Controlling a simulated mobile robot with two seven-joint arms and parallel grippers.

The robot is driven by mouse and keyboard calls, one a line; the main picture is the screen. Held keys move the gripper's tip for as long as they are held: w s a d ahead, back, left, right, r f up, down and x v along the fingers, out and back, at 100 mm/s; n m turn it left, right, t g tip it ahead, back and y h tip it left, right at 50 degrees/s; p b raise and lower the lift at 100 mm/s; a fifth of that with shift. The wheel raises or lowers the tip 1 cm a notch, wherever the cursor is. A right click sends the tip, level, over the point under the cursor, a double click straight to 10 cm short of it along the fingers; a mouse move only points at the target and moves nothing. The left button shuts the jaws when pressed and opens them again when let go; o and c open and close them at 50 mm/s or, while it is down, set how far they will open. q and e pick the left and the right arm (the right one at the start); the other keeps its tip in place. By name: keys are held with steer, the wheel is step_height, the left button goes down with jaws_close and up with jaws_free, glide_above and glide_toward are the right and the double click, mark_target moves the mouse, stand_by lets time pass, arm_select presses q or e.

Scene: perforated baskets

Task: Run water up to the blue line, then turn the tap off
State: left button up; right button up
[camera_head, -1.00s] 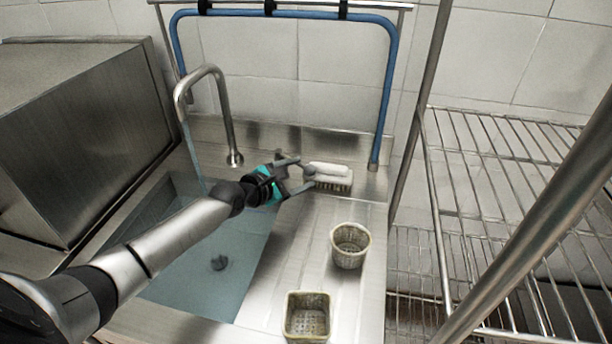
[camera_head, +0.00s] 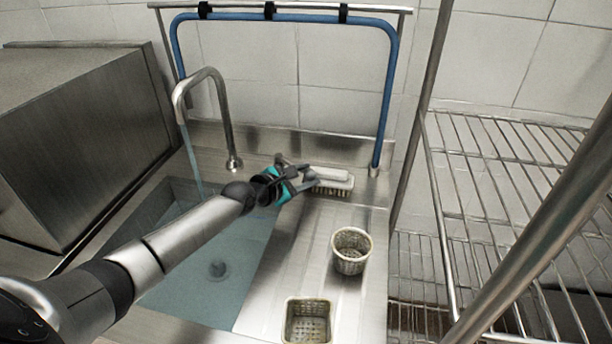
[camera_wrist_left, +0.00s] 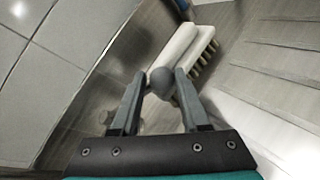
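The steel tap (camera_head: 226,118) arches over the sink, and a stream of water (camera_head: 192,158) falls from its spout. The sink basin (camera_head: 150,213) holds bluish water (camera_head: 190,282), with the round drain (camera_head: 217,269) visible through it. I cannot make out a blue line on the basin wall. My left gripper (camera_head: 303,181) is at the back of the counter, right of the tap. In the left wrist view its fingers are closed in on both sides of a round grey knob (camera_wrist_left: 161,82), seemingly touching it. My right gripper is not in view.
A white scrubbing brush (camera_head: 332,180) lies just beyond the knob. Two perforated baskets, one round (camera_head: 351,250) and one square (camera_head: 307,322), stand on the drainboard. A steel box (camera_head: 85,145) is at left, a wire rack (camera_head: 500,180) at right, and a blue hose (camera_head: 389,90) behind.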

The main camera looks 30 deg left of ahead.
arm_select(q)
steer(key=shift+f, duration=0.1)
jaws_close()
steer(key=shift+s+f, duration=0.1)
stand_by(0.7)
